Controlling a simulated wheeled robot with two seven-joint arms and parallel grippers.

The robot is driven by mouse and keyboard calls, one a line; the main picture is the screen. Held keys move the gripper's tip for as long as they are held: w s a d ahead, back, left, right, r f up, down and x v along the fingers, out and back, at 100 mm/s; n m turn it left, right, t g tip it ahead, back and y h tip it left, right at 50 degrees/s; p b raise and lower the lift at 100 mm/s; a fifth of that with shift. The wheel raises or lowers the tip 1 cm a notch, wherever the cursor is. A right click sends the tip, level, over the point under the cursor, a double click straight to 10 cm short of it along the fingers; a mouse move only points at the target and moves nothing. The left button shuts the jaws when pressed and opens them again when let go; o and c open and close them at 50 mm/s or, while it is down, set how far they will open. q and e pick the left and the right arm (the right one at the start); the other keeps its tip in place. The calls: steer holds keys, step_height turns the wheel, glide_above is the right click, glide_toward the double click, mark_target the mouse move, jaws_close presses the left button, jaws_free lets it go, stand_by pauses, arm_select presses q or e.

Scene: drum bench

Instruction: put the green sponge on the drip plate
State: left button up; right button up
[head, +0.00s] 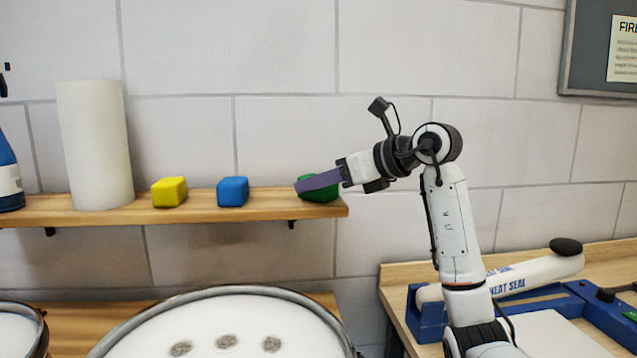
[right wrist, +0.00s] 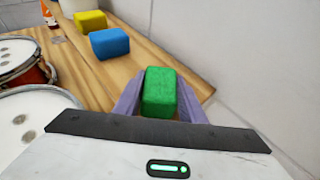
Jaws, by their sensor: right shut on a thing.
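The green sponge (head: 320,190) is at the right end of the wooden wall shelf, partly hidden behind the purple fingers of my right gripper (head: 308,183) in the head view. In the right wrist view the green sponge (right wrist: 160,92) sits between the two purple fingers, one on each side, and the gripper is shut on it. I cannot tell whether the sponge still touches the shelf. I cannot make out a drip plate in either view. My left gripper is not in view.
A yellow block (head: 169,192), a blue block (head: 233,191), a white paper roll (head: 95,145) and a blue bottle (head: 9,170) stand along the shelf (head: 270,207). A white-topped drum (head: 200,315) is below. A heat sealer (head: 520,285) lies on the right bench.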

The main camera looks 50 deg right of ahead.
steer(key=shift+f, duration=0.25)
steer(key=o, duration=1)
steer(key=shift+r, duration=0.1)
steer(key=shift+r, duration=0.1)
